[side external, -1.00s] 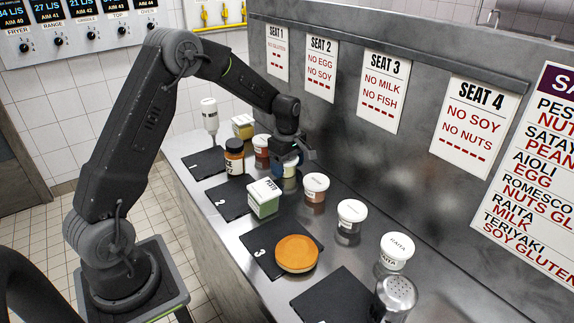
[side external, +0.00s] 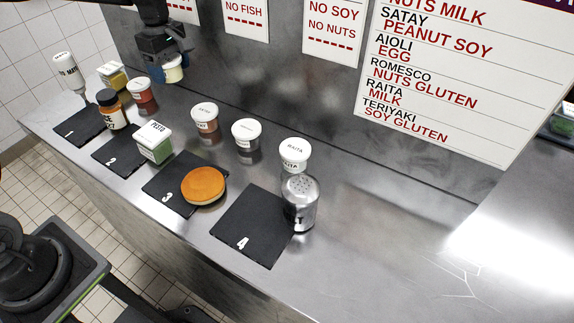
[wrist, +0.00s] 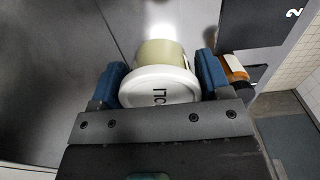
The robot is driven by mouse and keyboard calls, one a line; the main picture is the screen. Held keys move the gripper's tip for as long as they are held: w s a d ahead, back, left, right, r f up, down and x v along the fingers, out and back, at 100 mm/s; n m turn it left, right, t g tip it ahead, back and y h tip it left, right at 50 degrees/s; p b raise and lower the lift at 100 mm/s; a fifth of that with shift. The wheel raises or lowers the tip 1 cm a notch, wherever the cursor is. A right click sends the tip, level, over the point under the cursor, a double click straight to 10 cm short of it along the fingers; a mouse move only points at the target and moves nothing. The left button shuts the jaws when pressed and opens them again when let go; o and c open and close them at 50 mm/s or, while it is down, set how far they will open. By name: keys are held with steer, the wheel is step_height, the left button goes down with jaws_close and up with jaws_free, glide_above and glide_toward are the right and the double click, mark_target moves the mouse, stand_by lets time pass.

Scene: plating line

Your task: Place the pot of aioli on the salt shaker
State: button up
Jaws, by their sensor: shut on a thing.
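My gripper (side external: 171,62) is shut on the pot of aioli (side external: 173,73), a cream pot with a white lid, and holds it above the back of the counter. In the wrist view the pot (wrist: 160,88) sits between the two blue fingers, its lid lettering partly visible. The salt shaker (side external: 300,205) is a clear and metal cylinder with a perforated top. It stands upright at the right edge of black mat 4 (side external: 245,232), well to the right of my gripper.
The raita pot (side external: 294,155) stands close behind the shaker. Other lidded pots (side external: 246,140) line the back. The counter's right side is clear.

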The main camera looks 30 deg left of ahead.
steer(key=s+d+r+m, duration=0.3)
steer(key=d+r+m, duration=0.15)
steer(key=d, duration=0.55)
steer(key=s+d+r+m, duration=0.3)
steer(key=d+m, duration=0.3)
steer(key=d, duration=0.4)
steer(key=s+d+r+m, duration=0.3)
steer(key=d+m, duration=0.3)
steer(key=d, duration=0.4)
glide_above(301, 185)
steer(key=f, duration=0.6)
steer(key=shift+a+f, duration=0.2)
steer(key=shift+d+f, duration=0.1)
steer(key=shift+d, duration=0.05)
steer(key=shift+f, duration=2)
steer(key=o, duration=1)
steer(key=shift+f, duration=0.15)
steer(key=shift+c, duration=0.2)
